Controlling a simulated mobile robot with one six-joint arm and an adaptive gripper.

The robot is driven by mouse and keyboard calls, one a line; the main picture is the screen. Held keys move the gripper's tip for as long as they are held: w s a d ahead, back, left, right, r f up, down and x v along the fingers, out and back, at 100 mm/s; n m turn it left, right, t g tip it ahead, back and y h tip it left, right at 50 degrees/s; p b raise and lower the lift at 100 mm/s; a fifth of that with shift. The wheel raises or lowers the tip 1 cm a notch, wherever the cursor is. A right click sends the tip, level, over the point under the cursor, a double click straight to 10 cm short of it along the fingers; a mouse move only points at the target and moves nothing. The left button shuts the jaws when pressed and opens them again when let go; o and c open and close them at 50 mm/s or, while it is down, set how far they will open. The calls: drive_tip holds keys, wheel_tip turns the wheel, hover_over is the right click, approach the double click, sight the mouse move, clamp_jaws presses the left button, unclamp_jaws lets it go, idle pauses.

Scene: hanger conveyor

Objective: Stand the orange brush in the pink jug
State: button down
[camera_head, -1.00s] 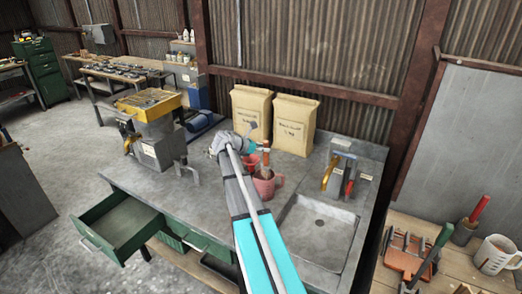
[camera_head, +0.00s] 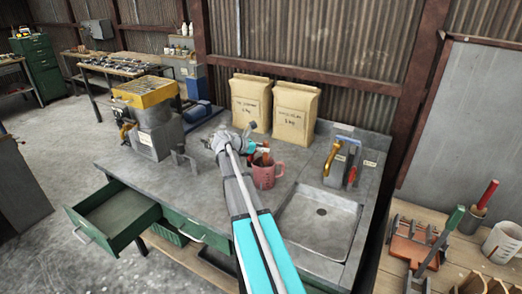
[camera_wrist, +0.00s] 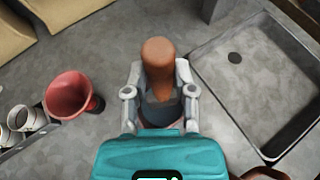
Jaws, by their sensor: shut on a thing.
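The pink jug (camera_head: 266,176) stands upright on the grey counter in the head view, left of the sink, with its handle at the right. My gripper (camera_head: 254,146) is just above and behind it. In the wrist view my gripper (camera_wrist: 160,98) is shut on the orange brush (camera_wrist: 158,58), whose rounded orange-brown end points away from the teal palm. In the head view a small brown part shows at the jug's mouth; I cannot tell whether the brush is inside or only over it. The brush's other end is hidden.
A reddish rim shows at that view's bottom right. Two paper bags (camera_head: 272,105) stand at the back. A drawer (camera_head: 115,217) is open.

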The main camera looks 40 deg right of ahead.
drive_tip(key=shift+f+b, duration=0.35)
drive_tip(key=shift+f, duration=0.15)
drive_tip(key=shift+c, duration=1.8)
unclamp_jaws()
drive_tip(key=shift+w, duration=0.15)
drive_tip(key=shift+r, duration=0.1)
